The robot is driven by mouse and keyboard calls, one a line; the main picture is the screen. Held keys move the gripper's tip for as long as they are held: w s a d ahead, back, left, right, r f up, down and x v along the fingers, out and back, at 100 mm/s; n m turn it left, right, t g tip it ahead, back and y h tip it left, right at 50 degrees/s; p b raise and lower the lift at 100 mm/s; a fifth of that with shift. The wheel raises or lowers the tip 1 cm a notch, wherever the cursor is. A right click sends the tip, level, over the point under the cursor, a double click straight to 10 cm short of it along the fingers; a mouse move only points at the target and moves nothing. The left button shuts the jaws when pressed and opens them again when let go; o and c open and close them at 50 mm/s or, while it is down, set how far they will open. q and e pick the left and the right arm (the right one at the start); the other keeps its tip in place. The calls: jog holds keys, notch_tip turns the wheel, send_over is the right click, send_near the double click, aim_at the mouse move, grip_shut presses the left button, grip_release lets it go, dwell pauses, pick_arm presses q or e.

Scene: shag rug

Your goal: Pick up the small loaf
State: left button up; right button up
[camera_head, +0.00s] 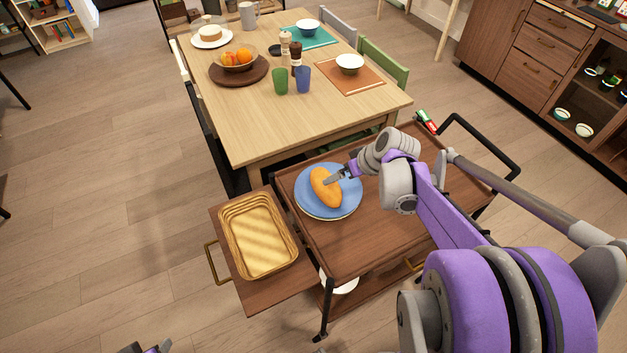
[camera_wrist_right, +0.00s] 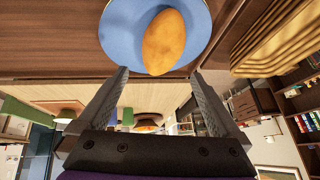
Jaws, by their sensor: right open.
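The small loaf (camera_head: 325,188), orange-brown and oval, lies on a blue plate (camera_head: 350,199) on the brown serving cart. It also shows in the right wrist view (camera_wrist_right: 164,42), centred between and just beyond the fingertips. My right gripper (camera_head: 334,179) is at the loaf's upper right side in the head view, its jaws apart with nothing held. In the right wrist view the two fingers (camera_wrist_right: 160,73) are spread wide. A small part of my left gripper (camera_head: 146,348) shows at the bottom edge of the head view; its jaws cannot be made out.
A wicker basket (camera_head: 233,213) sits on the cart's left side leaf. The cart top (camera_head: 350,245) is bare in front of the plate. A dining table (camera_head: 245,129) with cups, bowls and fruit stands behind. A red-and-green item (camera_head: 427,121) lies at the cart's far edge.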

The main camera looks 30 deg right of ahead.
aim_at(326, 187)
jog(key=x, duration=0.9)
jog(key=shift+a+f+b, duration=0.2)
jog(key=shift+f+b, duration=0.05)
jog(key=shift+b, duration=0.1)
jog(key=c, duration=1.2)
